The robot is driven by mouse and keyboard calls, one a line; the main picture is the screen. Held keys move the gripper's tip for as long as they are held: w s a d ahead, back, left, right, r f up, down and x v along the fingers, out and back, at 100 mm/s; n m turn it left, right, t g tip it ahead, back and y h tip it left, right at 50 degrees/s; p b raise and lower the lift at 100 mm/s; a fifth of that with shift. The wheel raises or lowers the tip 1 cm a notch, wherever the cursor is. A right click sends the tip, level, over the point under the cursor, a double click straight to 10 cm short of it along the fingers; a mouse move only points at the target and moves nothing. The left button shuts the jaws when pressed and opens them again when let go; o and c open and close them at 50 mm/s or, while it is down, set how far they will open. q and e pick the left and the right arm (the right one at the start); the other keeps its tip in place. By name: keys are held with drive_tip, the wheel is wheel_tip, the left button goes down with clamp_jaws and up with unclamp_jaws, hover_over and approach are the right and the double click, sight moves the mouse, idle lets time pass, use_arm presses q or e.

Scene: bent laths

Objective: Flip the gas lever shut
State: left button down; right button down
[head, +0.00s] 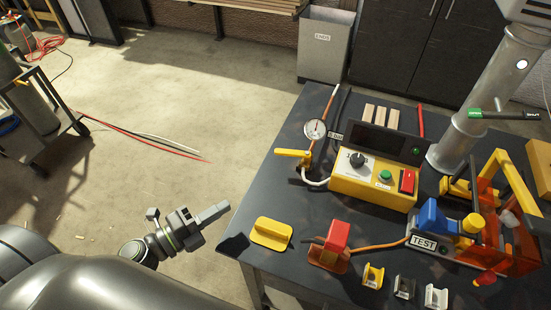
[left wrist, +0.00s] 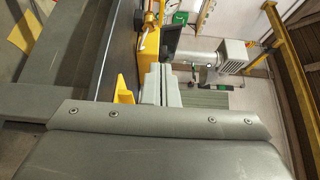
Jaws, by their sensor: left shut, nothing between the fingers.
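A yellow lever (head: 293,153), which looks like the gas lever, sits on a valve at the bench's left edge. Its handle points left, out over the edge. A round gauge (head: 315,130) and an orange hose are beside it. My left gripper (head: 224,206) is shut and empty, off the bench's left side, below and left of the lever and apart from it. In the left wrist view its closed fingers (left wrist: 157,82) show at the middle. My right gripper is not in view.
The dark bench (head: 262,200) carries a yellow control box (head: 370,185), a yellow block (head: 271,233) near the left edge and a red block (head: 337,235). A grey pipe (head: 480,115) has a separate OPEN/SHUT arm (head: 500,115).

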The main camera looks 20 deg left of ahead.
use_arm(q)
drive_tip(key=p, duration=0.4)
approach(279, 154)
drive_tip(key=d, duration=0.2)
drive_tip(key=w+d, duration=0.1)
drive_tip(key=d, duration=0.1)
drive_tip(key=w+d, duration=0.1)
drive_tip(key=d, duration=0.2)
drive_tip(key=shift+w+a+f, duration=0.1)
drive_tip(key=shift+w+a, duration=0.1)
drive_tip(key=shift+w, duration=0.3)
drive_tip(key=shift+w+a, duration=0.15)
drive_tip(key=shift+w, duration=0.4)
drive_tip(key=shift+w+a, duration=0.2)
drive_tip(key=shift+w, duration=0.45)
drive_tip(key=shift+w+a+m+g+h, duration=0.4)
drive_tip(key=shift+w+m+g+h, duration=0.15)
drive_tip(key=shift+m+g+h, duration=0.35)
drive_tip(key=shift+w+a, duration=0.25)
drive_tip(key=shift+w, duration=0.15)
